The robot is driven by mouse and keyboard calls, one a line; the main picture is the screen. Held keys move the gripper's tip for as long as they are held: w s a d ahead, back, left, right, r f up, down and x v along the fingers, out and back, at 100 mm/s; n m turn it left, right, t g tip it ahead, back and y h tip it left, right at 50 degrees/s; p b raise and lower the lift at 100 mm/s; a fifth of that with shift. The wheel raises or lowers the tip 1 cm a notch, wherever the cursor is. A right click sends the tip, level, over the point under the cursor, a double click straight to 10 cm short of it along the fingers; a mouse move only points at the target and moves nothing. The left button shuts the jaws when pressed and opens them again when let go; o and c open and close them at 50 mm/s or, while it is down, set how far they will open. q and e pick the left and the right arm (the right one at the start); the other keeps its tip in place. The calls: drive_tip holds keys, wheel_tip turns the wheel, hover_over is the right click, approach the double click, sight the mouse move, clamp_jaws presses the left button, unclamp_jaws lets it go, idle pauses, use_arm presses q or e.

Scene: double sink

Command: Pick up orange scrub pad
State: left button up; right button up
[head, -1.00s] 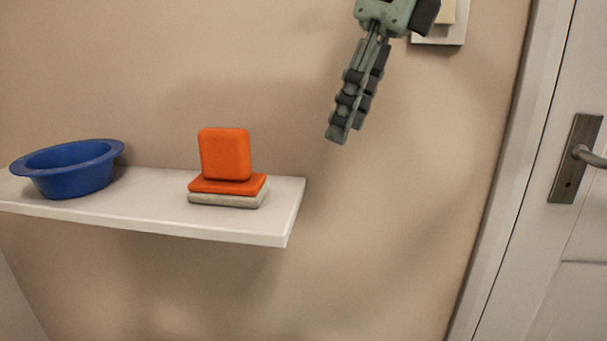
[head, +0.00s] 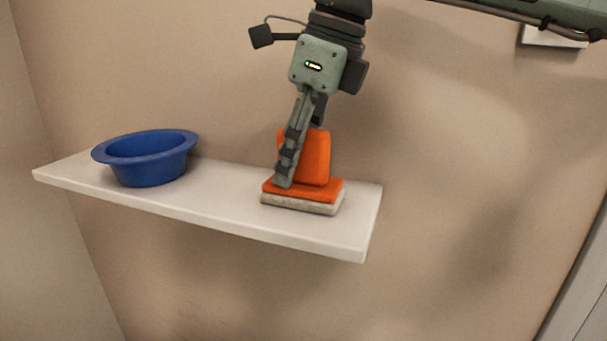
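An orange scrub pad (head: 318,158) stands upright at the back of a small stack on the white shelf (head: 225,206). In the stack, another orange pad (head: 325,190) lies flat on a pale grey pad (head: 300,204). My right gripper (head: 284,184) points down in front of the upright pad and hides its left part. Its fingertips are close to the top of the flat orange pad. The fingers overlap in this view, so I cannot tell how far apart they are or whether they touch a pad. My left gripper is out of view.
A blue bowl (head: 152,160) stands on the left part of the shelf, clear of the stack. The shelf between bowl and stack is free. The beige wall is behind, and a door frame edge (head: 583,290) shows at the lower right.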

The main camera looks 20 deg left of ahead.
sight(283, 129)
clamp_jaws()
drive_tip(key=shift+r, duration=0.1)
drive_tip(key=shift+r, duration=0.5)
drive_tip(key=r, duration=0.2)
drive_tip(key=s+a+r, duration=0.1)
drive_tip(key=shift+r, duration=0.35)
drive_tip(key=s+a+r, duration=0.6)
drive_tip(key=s, duration=0.2)
drive_tip(key=shift+a, duration=0.35)
drive_tip(key=shift+w+r, duration=0.1)
